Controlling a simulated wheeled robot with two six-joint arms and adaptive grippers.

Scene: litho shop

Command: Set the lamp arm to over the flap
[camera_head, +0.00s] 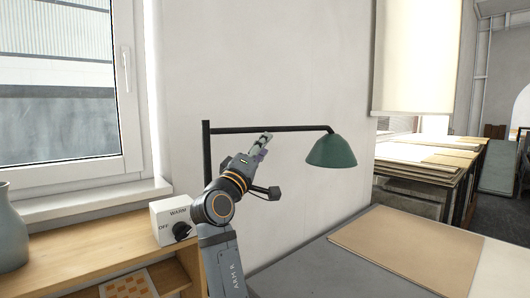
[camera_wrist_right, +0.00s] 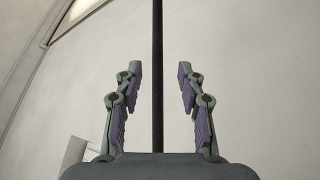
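The lamp arm (camera_head: 295,128) is a thin black horizontal bar. I cannot pick out the flap for certain. My left gripper is not in view.
A tan board (camera_head: 405,245) lies on the grey table (camera_head: 315,272). A white box (camera_head: 168,222) marked OFF and WARM, with a black knob, stands on the wooden shelf (camera_head: 120,241). A grey vase (camera_head: 10,235) is at far left. The wall is behind the lamp.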

